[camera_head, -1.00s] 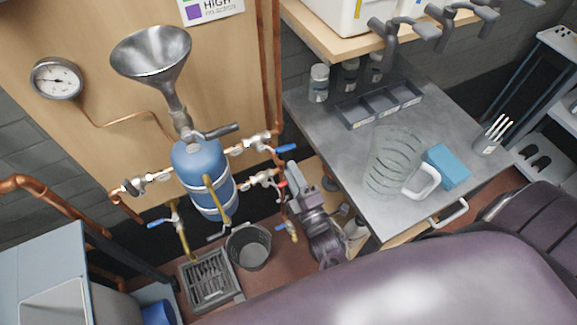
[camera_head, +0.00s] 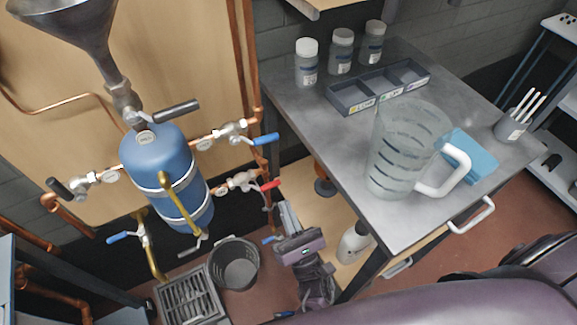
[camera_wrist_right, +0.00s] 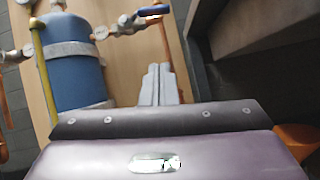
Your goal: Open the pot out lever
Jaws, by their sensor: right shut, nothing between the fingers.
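The blue pot (camera_head: 160,165) hangs on the wooden board under the metal funnel (camera_head: 75,35). Several levers surround it: a blue one (camera_head: 265,139) and a red one (camera_head: 270,184) at right, black handles at left (camera_head: 60,188) and on top (camera_head: 177,112), a blue one (camera_head: 118,237) at lower left, and a grey one (camera_head: 190,251) beneath. No readable label tells which is pot out. My right gripper (camera_head: 282,210) is shut and empty, just below the red lever; its fingers (camera_wrist_right: 158,85) point toward the board in the wrist view. My left gripper is not in view.
A metal table (camera_head: 330,140) stands close right of my right arm, with a clear jug (camera_head: 395,150), jars and a divided tray (camera_head: 350,103) on it. A grey bucket (camera_head: 234,268) and a floor grate (camera_head: 190,298) lie below the pot. Copper pipes run beside the levers.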

